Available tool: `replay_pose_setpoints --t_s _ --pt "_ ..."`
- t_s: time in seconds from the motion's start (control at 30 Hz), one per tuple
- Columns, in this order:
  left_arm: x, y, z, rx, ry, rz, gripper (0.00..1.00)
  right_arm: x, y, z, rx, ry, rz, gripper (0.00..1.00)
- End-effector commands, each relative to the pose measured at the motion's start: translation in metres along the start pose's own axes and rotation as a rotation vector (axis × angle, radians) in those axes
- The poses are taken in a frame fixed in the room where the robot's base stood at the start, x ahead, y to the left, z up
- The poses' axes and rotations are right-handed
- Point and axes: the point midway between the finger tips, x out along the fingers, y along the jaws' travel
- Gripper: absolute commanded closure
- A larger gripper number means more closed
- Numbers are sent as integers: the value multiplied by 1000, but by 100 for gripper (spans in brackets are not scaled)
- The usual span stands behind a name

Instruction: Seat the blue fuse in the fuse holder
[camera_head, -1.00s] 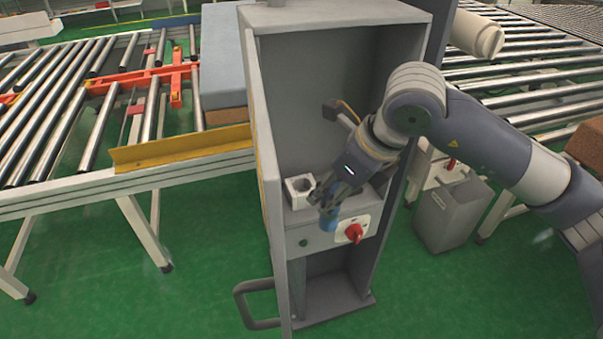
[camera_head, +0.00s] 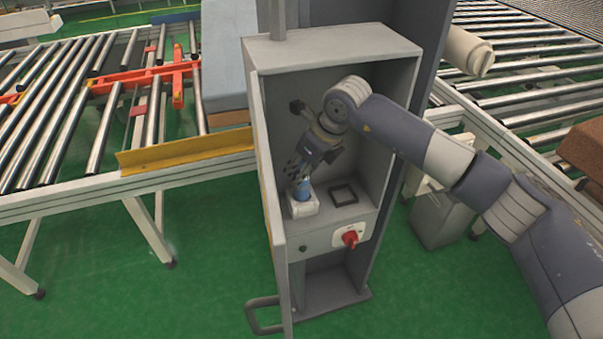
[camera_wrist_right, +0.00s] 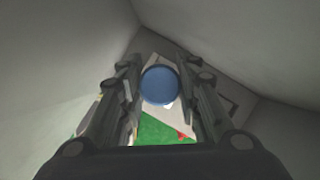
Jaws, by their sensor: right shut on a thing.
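The blue fuse (camera_head: 303,190) is upright at the white fuse holder (camera_head: 302,208), on the left of the cabinet's shelf. Its lower end meets the holder's top; I cannot tell how deep it sits. My right gripper (camera_head: 301,180) points down and is shut on the fuse's upper part. In the right wrist view the round blue end of the fuse (camera_wrist_right: 160,85) lies between the two fingers (camera_wrist_right: 160,95). The fingers hide parts of the holder there. My left gripper is not in view.
The grey cabinet (camera_head: 343,43) has close side walls around my right arm. A black square frame (camera_head: 343,195) lies on the shelf right of the holder. A red rotary switch (camera_head: 350,239) is on the front panel. Roller conveyors (camera_head: 60,95) stand on both sides.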

Motion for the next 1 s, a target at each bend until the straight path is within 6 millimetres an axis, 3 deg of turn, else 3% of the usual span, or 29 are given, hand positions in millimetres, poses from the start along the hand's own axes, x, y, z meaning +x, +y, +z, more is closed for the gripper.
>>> replay_pose_setpoints --t_s 0.1,0.23,0.7,0.73,0.8,1.0 --pt "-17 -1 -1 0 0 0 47 8 1 -5 1 4 3 97" --pt "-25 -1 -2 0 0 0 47 20 1 -10 2 3 2 97" --pt "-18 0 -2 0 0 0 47 30 0 -14 0 0 0 97" --pt "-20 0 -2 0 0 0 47 28 0 -14 1 1 0 63" --pt "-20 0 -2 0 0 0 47 28 0 -14 1 1 1 50" --pt "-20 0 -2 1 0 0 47 28 0 -14 1 1 0 50"
